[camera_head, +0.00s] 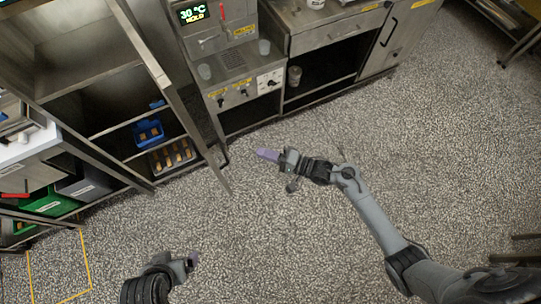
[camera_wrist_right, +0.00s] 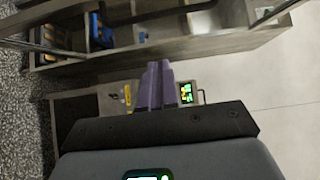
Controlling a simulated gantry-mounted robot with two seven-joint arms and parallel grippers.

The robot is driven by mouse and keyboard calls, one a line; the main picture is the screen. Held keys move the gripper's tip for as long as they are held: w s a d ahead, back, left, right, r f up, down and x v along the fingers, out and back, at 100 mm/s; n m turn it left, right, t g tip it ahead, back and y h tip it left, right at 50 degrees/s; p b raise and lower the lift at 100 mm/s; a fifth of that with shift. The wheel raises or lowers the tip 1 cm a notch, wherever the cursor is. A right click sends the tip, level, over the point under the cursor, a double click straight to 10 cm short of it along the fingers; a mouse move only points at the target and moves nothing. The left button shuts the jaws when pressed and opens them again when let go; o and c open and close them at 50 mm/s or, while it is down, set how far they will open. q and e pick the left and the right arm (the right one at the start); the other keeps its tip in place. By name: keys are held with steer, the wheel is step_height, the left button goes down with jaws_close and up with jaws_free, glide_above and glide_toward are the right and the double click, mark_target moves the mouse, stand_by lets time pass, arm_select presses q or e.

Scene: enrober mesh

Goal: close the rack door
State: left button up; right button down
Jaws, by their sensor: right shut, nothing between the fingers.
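The rack (camera_head: 92,68) is a grey metal cabinet at the left of the head view. Its interior is exposed, with a blue bin (camera_head: 148,132) and a tray of bars (camera_head: 172,156) on lower shelves. The rack door (camera_head: 172,98) stands open, a narrow metal panel seen nearly edge-on, its lower end out over the floor. My right gripper (camera_head: 264,155) is shut and empty, to the right of that end and apart from it. Its purple fingers (camera_wrist_right: 160,86) are together in the wrist view. My left gripper (camera_head: 193,260) is low in the head view; its jaw opening is unclear.
A machine with a 30 °C display (camera_head: 194,14) and knobs stands right of the door. A steel counter (camera_head: 335,32) continues to the right. A green crate (camera_head: 50,203) sits at the left. The speckled floor (camera_head: 270,235) between my arms is clear.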

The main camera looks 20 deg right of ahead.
steer(key=w+a, duration=0.3)
steer(key=a, duration=0.5)
steer(key=shift+w+a, duration=0.25)
steer(key=shift+s+a, duration=0.1)
